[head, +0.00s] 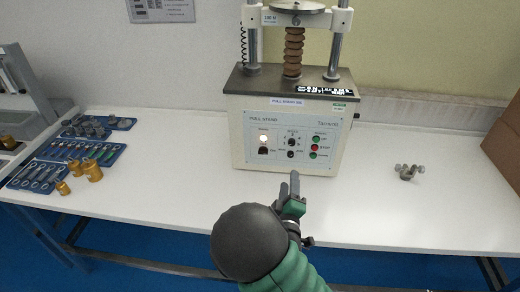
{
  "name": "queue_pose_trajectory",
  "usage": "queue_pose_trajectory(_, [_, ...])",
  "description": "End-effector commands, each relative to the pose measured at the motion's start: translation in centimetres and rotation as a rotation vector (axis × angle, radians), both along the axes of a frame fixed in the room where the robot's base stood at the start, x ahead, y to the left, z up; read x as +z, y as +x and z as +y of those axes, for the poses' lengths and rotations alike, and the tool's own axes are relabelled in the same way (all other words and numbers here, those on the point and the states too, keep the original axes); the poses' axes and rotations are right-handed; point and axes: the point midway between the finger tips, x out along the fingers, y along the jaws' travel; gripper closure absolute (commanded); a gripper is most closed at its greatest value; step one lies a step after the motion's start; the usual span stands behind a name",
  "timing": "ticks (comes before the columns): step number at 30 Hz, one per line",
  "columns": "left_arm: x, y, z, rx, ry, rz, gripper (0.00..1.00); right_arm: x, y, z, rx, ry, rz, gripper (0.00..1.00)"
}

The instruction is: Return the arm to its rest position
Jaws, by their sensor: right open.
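My right arm comes in from the bottom middle, with a dark round joint and a green sleeve. My right gripper (289,186) is open and empty, in front of the pull stand (237,128), near its lower front edge. I cannot tell the small gap between the gripper and the panel. The pull stand is a cream machine with two posts and a brown bellows column (293,52). Its front panel has a lit white lamp, black knobs, and green and red buttons (314,148). My left gripper is not in view.
A white table (160,180) bears everything. Blue trays (45,177) with metal parts and brass weights (92,171) lie at left, beside a grey machine (28,85). A small metal wing-shaped part (407,172) lies at right. A brown box (503,140) stands at the right edge. The table front is mostly clear.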

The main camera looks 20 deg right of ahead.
Motion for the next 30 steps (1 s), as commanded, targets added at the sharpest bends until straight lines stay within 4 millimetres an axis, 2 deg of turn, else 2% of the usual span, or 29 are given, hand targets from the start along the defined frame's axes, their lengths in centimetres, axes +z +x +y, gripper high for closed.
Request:
queue_pose_trajectory(4, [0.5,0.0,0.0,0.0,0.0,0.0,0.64,-0.7,-0.1,0.0,-0.004,0.077,0.026,0.55])
queue_pose_trajectory(7, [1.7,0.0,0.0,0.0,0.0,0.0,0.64,-3.0,-0.6,1.0,-0.011,0.335,0.121,0.55])
queue_pose_trajectory(9, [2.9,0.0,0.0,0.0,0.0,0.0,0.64,-4.9,-1.8,3.3,-0.019,0.591,0.229,0.55])
queue_pose_trajectory(11, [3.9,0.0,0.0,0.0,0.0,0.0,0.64,-5.8,-3.6,6.1,-0.032,0.806,0.341,0.55])
queue_pose_trajectory(12, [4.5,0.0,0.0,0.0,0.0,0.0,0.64,-5.8,-5.1,7.9,-0.046,0.924,0.42,0.55])
queue_pose_trajectory(15, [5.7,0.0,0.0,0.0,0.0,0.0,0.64,-4.9,-9.9,11.4,-0.114,1.119,0.614,0.55])
queue_pose_trajectory(18, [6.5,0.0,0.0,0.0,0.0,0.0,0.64,-3.6,-14.3,12.7,-0.209,1.191,0.755,0.55])
queue_pose_trajectory(21, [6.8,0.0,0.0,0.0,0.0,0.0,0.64,-2.8,-17.1,12.7,-0.284,1.202,0.832,0.55])
queue_pose_trajectory(24, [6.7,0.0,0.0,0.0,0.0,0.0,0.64,-2.7,-18.1,12.7,-0.315,1.2,0.859,0.55])
queue_pose_trajectory(30, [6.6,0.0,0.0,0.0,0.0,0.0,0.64,-2.9,-18.2,12.7,-0.316,1.2,0.861,0.55])
